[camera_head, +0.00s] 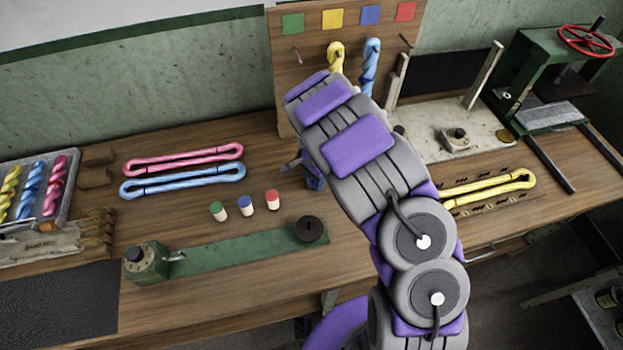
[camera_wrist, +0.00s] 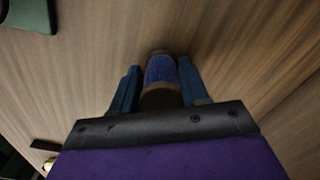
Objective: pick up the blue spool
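The blue spool (camera_wrist: 160,71) shows in the wrist view, wound with dark blue thread between brown ends. It lies between the two blue fingers of my gripper (camera_wrist: 159,78), which sit close along both its sides. I cannot tell whether they press on it or leave a thin gap. In the head view, my gripper (camera_head: 309,172) is low over the workbench, mostly hidden behind my arm. A small blue patch there may be the spool or a finger.
The wooden workbench (camera_head: 215,290) holds a pink skein (camera_head: 183,160), a blue skein (camera_head: 183,181), green, blue and red capped pots (camera_head: 245,206), and a green bar device (camera_head: 230,253). A yellow skein (camera_head: 490,188) lies right of my arm. A pegboard (camera_head: 295,75) stands behind.

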